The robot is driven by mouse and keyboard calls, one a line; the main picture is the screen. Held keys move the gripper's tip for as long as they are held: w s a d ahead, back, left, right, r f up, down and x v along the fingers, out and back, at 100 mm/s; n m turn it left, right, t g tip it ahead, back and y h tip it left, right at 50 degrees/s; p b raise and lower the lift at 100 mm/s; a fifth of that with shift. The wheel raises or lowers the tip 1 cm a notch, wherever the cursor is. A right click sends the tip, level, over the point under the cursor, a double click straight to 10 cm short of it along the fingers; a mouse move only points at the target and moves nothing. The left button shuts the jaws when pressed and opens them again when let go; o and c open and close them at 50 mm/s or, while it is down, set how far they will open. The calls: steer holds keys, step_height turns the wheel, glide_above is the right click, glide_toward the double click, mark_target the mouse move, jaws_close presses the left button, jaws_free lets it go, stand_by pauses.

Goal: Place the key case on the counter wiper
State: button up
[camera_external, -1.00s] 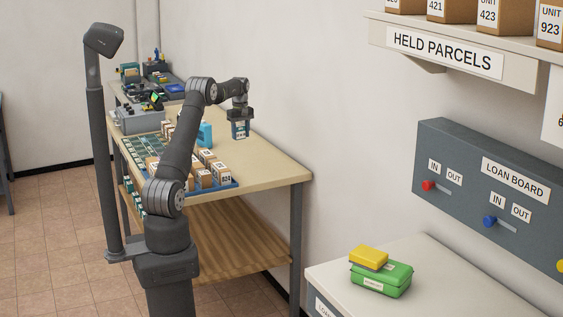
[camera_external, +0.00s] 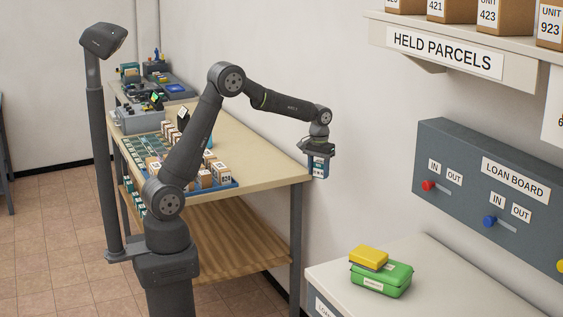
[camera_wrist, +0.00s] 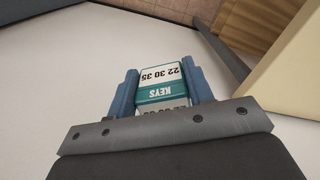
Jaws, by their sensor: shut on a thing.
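The key case (camera_wrist: 163,82) is a small white and teal block marked KEYS 22 30 35. My gripper (camera_wrist: 161,88) is shut on it, with a blue finger on each side. In the external view the key case (camera_external: 319,169) hangs below my gripper (camera_external: 318,165), in the air near the right end of the long table. A yellow block (camera_external: 369,257) with a grey underside, which looks like the counter wiper, lies on top of a green case (camera_external: 381,279) on the counter (camera_external: 432,292) at the lower right. The held case is up and to the left of it in the picture, well apart.
The grey loan board (camera_external: 478,195) with coloured knobs and the held parcels shelf (camera_external: 470,40) are on the right wall. The counter around the green case is clear.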

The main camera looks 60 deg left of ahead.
mark_target(369, 258)
steer(key=s+d+r+m, duration=0.1)
steer(key=s+d+r, duration=0.25)
steer(key=d, duration=0.95)
steer(key=s+d+r+m, duration=0.2)
steer(key=s+d, duration=0.2)
steer(key=d, duration=0.8)
steer(key=s+d+r+m, duration=0.1)
steer(key=s+d+r, duration=0.25)
steer(key=d, duration=0.95)
steer(key=s+d+r+m, duration=0.1)
steer(key=s+d+r, duration=0.3)
steer(key=s+d, duration=0.75)
steer(key=s+d+r+m, duration=0.1)
steer(key=s+d+r, duration=0.4)
steer(key=s+d, duration=0.65)
steer(key=w+a+f, duration=0.3)
steer(key=w+f, duration=0.6)
steer(key=f, duration=0.2)
steer(key=shift+a, duration=0.2)
